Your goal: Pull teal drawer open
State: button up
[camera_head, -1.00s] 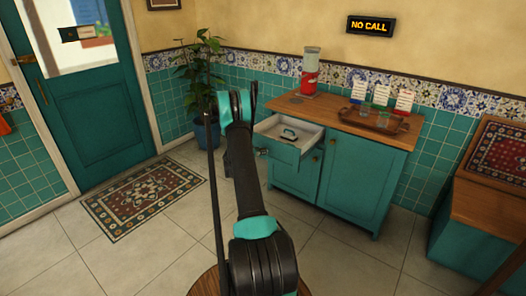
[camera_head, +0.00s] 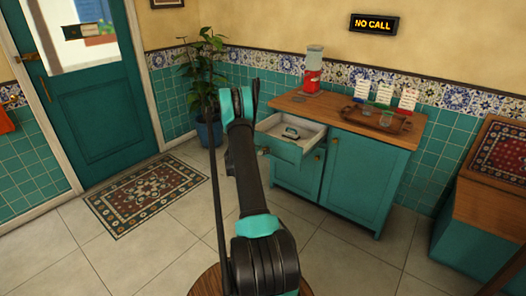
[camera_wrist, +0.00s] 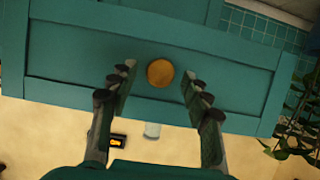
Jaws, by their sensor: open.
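The teal drawer (camera_head: 285,151) in the cabinet stands pulled out, its pale inside showing with a small dark-handled object (camera_head: 292,133) lying in it. In the wrist view, which looks upside down, a teal panelled front (camera_wrist: 90,65) fills much of the picture with a round brass knob (camera_wrist: 160,73) at its middle. My gripper (camera_wrist: 157,85) is open, with one finger on each side of the knob and visible gaps between. I cannot tell how near in depth the fingers are.
A wooden-topped cabinet (camera_head: 360,178) holds the drawer. On it stand a red dispenser (camera_head: 312,76) and a tray (camera_head: 376,128) with glasses and cards. A potted plant (camera_head: 209,132) stands left of it. Tiled floor (camera_head: 330,250) is clear in front.

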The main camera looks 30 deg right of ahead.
jog(key=v, duration=1.1)
jog(key=shift+s+a, duration=0.15)
jog(key=shift+a, duration=0.05)
